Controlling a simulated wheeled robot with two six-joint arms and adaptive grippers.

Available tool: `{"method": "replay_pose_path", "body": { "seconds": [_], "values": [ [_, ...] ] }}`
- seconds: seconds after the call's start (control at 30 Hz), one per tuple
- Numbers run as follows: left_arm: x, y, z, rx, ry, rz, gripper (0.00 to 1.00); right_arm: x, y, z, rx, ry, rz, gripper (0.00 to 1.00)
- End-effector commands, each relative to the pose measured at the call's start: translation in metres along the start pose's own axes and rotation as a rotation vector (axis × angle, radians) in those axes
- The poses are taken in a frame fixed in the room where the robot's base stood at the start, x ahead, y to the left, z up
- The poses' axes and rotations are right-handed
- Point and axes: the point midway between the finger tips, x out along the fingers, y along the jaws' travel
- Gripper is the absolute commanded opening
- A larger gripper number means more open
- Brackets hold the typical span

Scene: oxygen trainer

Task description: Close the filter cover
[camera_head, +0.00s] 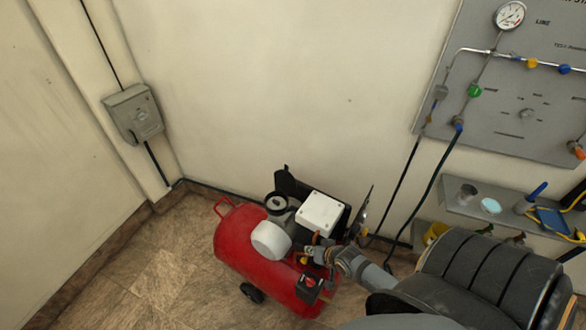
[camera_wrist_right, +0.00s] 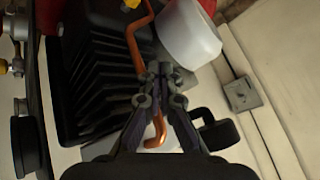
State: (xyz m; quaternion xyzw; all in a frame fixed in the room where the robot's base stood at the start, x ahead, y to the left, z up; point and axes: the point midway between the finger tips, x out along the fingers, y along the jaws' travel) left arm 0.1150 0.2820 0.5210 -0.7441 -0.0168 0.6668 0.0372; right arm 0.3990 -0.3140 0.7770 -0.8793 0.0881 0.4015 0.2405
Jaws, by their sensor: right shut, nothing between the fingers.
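A red air compressor (camera_head: 250,240) stands on the floor by the wall. A white round cup (camera_head: 268,240), which looks like the filter cover, sits tilted at its front. A round dark filter part with a pale ring (camera_head: 276,203) is just behind the cup. The cup (camera_wrist_right: 188,32) also shows at the top of the right wrist view. My right gripper (camera_head: 310,253) is at the compressor, right of the cup. In the wrist view its fingertips (camera_wrist_right: 165,72) are together and empty, just below the cup in the picture; contact is unclear. My left gripper is out of view.
A white box (camera_head: 320,213) sits on the compressor top. Black cooling fins (camera_wrist_right: 100,75) and a copper pipe (camera_wrist_right: 138,45) are close to the right gripper. A grey wall box (camera_head: 134,113), a gauge panel (camera_head: 510,110) and a shelf (camera_head: 470,208) surround the area. Floor at left is clear.

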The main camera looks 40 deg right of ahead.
Motion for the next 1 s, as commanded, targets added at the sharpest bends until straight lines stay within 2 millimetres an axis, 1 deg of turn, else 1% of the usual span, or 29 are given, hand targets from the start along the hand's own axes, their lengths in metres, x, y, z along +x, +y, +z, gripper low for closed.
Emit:
{"method": "replay_pose_path", "body": {
  "seconds": [0.03,0.17,0.2,0.27,0.3,0.33,0.37,0.4,0.5,0.6,0.63,0.7,0.83,0.93,1.0],
  "values": [
    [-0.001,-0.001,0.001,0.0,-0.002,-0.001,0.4,-0.009,-0.012,-0.021,0.054,0.039,-0.049,0.0],
    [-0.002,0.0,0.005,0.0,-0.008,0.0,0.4,-0.035,-0.048,-0.072,0.262,0.127,-0.218,0.0],
    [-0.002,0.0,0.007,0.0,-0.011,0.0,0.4,-0.045,-0.06,-0.087,0.332,0.145,-0.279,0.0],
    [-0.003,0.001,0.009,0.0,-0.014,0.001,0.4,-0.062,-0.082,-0.109,0.442,0.161,-0.378,0.0],
    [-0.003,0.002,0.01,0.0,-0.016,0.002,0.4,-0.076,-0.098,-0.124,0.525,0.164,-0.453,0.0],
    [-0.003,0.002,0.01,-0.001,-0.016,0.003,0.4,-0.087,-0.11,-0.134,0.588,0.159,-0.509,0.0],
    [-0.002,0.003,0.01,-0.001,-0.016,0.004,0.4,-0.083,-0.095,-0.141,0.641,0.183,-0.517,0.0],
    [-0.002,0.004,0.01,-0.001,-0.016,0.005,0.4,-0.084,-0.085,-0.154,0.708,0.212,-0.548,0.0],
    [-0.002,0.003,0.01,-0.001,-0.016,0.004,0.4,-0.092,-0.064,-0.186,0.86,0.278,-0.633,0.0],
    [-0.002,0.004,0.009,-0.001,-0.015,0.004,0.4,-0.101,-0.045,-0.213,0.97,0.333,-0.705,0.0],
    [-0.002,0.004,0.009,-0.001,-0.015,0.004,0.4,-0.103,-0.041,-0.219,0.994,0.346,-0.722,0.0],
    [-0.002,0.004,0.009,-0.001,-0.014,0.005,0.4,-0.108,-0.034,-0.228,1.032,0.367,-0.751,0.0],
    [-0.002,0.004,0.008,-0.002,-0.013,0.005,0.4,-0.11,-0.032,-0.232,1.05,0.376,-0.766,0.0],
    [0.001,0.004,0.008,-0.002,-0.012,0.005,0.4,-0.105,-0.034,-0.235,1.048,0.377,-0.766,0.0],
    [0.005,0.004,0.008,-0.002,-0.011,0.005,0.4,-0.099,-0.037,-0.24,1.047,0.378,-0.768,0.0]
  ]
}}
